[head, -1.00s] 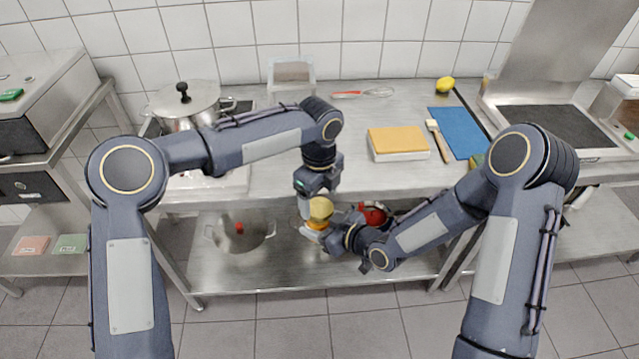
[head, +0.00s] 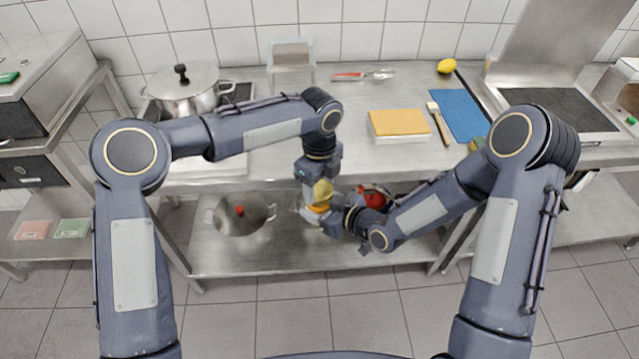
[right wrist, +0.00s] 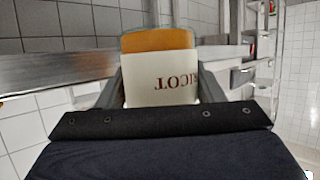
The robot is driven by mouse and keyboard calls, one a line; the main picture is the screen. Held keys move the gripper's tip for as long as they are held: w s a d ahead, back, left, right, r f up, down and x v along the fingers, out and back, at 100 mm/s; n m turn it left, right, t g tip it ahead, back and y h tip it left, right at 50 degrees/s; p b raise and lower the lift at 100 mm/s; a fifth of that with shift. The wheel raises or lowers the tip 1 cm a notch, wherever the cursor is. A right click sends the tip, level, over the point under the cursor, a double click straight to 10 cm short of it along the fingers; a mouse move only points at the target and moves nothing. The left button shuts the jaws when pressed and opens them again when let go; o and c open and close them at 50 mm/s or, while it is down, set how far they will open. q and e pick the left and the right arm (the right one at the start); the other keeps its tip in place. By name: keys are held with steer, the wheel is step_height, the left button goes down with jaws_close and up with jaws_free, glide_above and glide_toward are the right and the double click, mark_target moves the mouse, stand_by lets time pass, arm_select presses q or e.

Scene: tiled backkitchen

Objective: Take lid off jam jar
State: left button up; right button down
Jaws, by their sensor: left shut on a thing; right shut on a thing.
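The jam jar (head: 316,211), orange with a white label, is held in front of the worktable's front edge. Its yellow lid (head: 323,190) is at its top; whether there is a gap between lid and jar is too small to tell. My left gripper (head: 321,187) comes down from above and is shut on the lid. My right gripper (head: 334,217) comes from the right and is shut on the jar's body. In the right wrist view, the jar (right wrist: 160,82) sits between the fingers, its lettering upside down; the lid is not visible there.
The steel worktable (head: 280,160) bears a large pot (head: 188,98), a clear container (head: 291,72), a whisk (head: 362,75), a yellow-topped block (head: 399,123), a brush (head: 438,124), a blue mat (head: 459,115) and a lemon (head: 447,66). Below, another pot (head: 242,217) and a red item (head: 374,196) show.

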arm_select(q)
steer(key=n, duration=0.3)
steer(key=shift+r+n, duration=0.1)
steer(key=shift+n, duration=0.3)
steer(key=n, duration=0.5)
steer(key=o, duration=1.1)
